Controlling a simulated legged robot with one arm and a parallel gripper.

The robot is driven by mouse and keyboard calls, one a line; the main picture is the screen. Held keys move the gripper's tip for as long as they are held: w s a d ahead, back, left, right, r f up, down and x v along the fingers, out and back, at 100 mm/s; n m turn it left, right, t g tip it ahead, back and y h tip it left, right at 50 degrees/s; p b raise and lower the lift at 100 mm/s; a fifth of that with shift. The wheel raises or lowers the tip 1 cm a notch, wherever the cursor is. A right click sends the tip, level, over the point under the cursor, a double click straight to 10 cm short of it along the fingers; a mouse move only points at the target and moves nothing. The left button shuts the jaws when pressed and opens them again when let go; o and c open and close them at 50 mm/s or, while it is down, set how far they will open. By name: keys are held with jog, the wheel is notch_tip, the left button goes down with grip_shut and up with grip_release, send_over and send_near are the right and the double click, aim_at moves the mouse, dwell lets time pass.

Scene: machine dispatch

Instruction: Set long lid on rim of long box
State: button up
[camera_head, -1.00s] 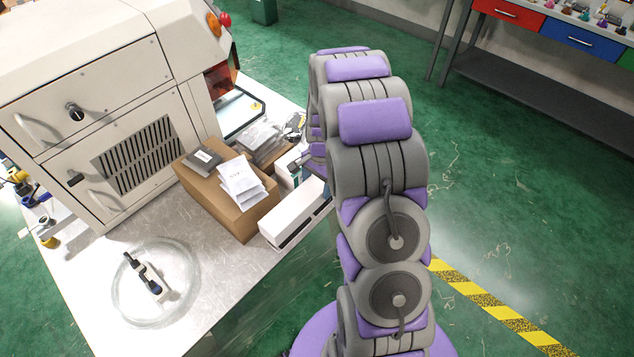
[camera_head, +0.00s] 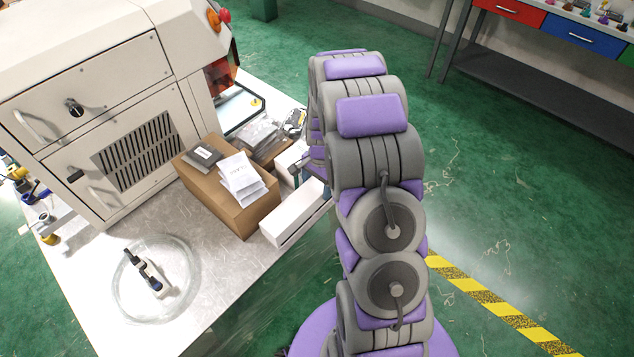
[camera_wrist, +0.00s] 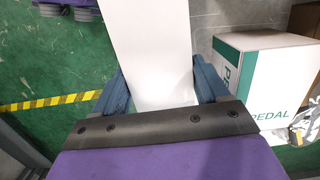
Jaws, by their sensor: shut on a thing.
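The long white lid (camera_wrist: 152,45) lies between the two blue fingers of my gripper (camera_wrist: 160,72) in the wrist view, and the gripper is shut on it. The lid runs out of the top of that view. In the head view a long white shape (camera_head: 290,222) at the table's right edge appears to be the long box with the lid over it. No clear gap shows between them there, but I cannot tell whether the lid touches the rim all round.
A brown carton (camera_head: 220,198) with papers stands directly left of the long box. A white and green PEDAL box (camera_wrist: 262,82) is close to the right finger. A large machine (camera_head: 105,110) fills the table's back left.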

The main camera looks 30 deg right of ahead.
aim_at(317, 192)
jog(key=shift+f, duration=1.3)
jog(key=shift+f, duration=0.35)
jog(key=shift+f, duration=0.35)
jog(key=o, duration=1)
jog(key=shift+o, duration=0.2)
